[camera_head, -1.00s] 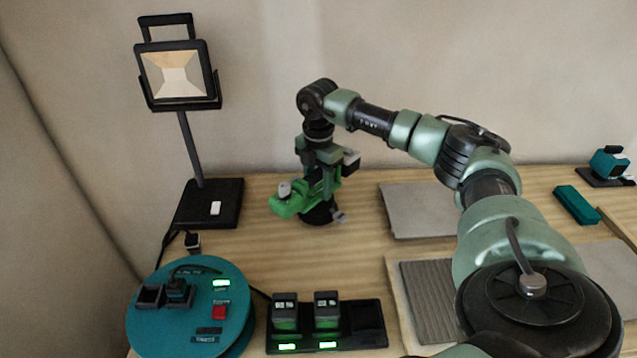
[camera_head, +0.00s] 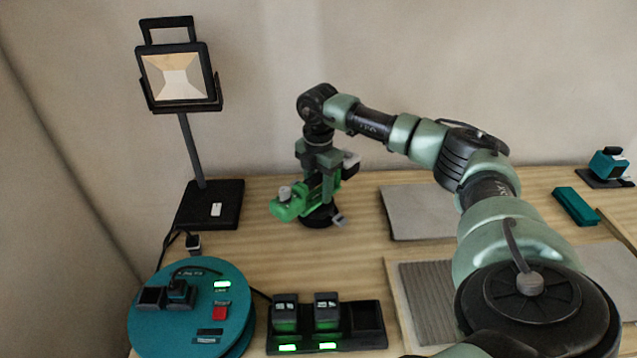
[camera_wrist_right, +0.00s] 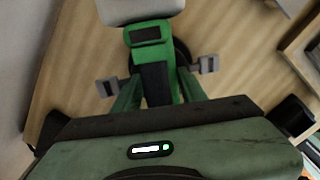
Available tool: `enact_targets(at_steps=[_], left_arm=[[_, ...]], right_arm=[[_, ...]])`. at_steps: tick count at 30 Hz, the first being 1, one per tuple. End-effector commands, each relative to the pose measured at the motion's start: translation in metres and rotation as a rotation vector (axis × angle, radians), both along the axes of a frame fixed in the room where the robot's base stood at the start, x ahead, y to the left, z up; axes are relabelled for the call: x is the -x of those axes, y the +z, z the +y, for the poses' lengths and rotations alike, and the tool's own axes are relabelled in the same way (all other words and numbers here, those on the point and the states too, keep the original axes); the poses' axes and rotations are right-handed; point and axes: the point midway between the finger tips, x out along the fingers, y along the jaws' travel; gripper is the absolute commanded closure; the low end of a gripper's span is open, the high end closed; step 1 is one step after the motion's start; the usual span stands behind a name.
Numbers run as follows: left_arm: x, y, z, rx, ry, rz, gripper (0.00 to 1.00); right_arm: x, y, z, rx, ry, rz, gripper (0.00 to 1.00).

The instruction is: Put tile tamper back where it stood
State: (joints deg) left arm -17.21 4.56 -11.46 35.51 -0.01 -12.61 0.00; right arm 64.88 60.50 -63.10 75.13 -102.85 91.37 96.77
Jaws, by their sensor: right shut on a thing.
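The tile tamper (camera_head: 290,204) is a green tool with a grey knob and a round black base. It stands upright at the back of the wooden table, between the work lamp and the grey tiles. My right gripper (camera_head: 322,186) comes down over it from above and is shut on its green body. In the right wrist view the green tamper (camera_wrist_right: 152,62) lies between the two fingers, with a black patch on its body and a pale part at the top. Whether the base fully touches the table is hard to tell. My left gripper is not in view.
A work lamp (camera_head: 180,78) on a black foot (camera_head: 209,204) stands to the left. A teal cable reel (camera_head: 190,335) and a charger with two batteries (camera_head: 325,340) are in front. Grey tiles (camera_head: 418,211) lie to the right. A teal box (camera_head: 576,206) is farther right.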

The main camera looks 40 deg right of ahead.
Motion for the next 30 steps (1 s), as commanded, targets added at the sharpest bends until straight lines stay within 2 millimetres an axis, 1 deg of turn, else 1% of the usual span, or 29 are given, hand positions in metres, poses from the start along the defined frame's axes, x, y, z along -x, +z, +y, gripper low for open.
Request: enact_targets(at_steps=[8,30], left_arm=[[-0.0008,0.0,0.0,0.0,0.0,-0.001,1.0],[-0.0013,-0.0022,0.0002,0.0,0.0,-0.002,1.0]], right_arm=[[-0.001,0.0016,-0.0001,-0.001,-0.001,-0.004,1.0],[-0.0009,-0.0061,0.0,-0.001,-0.001,-0.004,1.0]])
